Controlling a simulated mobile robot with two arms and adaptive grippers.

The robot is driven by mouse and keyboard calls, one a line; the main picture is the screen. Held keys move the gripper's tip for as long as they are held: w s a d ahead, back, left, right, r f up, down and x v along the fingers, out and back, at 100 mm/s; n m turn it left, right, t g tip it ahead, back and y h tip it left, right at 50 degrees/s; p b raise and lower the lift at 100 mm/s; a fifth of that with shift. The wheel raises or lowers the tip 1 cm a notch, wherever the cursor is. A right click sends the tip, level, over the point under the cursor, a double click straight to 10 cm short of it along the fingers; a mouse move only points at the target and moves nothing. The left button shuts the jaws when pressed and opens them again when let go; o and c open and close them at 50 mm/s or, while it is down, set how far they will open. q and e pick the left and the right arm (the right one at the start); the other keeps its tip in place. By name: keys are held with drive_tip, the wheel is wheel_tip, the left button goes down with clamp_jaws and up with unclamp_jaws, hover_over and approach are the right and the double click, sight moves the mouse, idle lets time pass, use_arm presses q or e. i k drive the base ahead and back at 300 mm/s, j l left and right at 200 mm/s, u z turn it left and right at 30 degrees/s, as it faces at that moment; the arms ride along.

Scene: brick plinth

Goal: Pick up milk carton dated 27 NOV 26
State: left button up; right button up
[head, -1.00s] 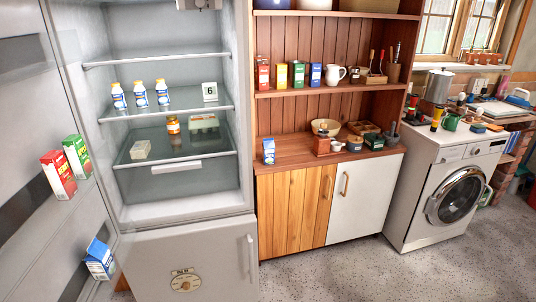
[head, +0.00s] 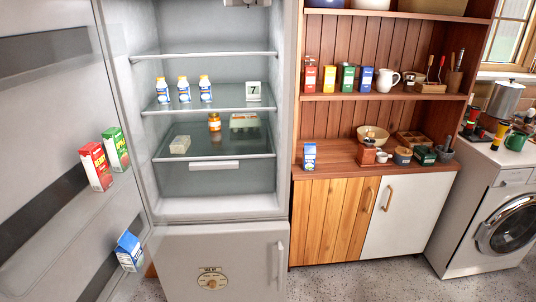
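One blue and white carton (head: 129,251) stands low in the open fridge door, at the lower left. Another blue and white carton (head: 309,156) stands upright on the wooden counter, right of the fridge. A red and white carton (head: 96,166) and a green and white carton (head: 116,149) stand higher in the door. Three small white bottles with blue labels and yellow caps (head: 183,90) stand on a fridge shelf. No date can be read on any carton. Neither of my grippers is in view.
The fridge door (head: 50,130) is open at the left. A fridge shelf holds a card reading 7 (head: 254,92); below are an orange jar (head: 214,122) and an egg box (head: 244,121). The counter (head: 335,168) also holds a bowl (head: 373,135). A washing machine (head: 490,225) stands right.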

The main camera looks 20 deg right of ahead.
sight(309, 149)
drive_tip(key=i+l+u, duration=0.2)
drive_tip(key=l+u, duration=0.15)
drive_tip(key=l, duration=0.55)
drive_tip(key=i+l+u, duration=0.1)
drive_tip(key=l+u, duration=0.2)
drive_tip(key=l, duration=0.65)
drive_tip(key=l+u, duration=0.35)
drive_tip(key=l, duration=0.65)
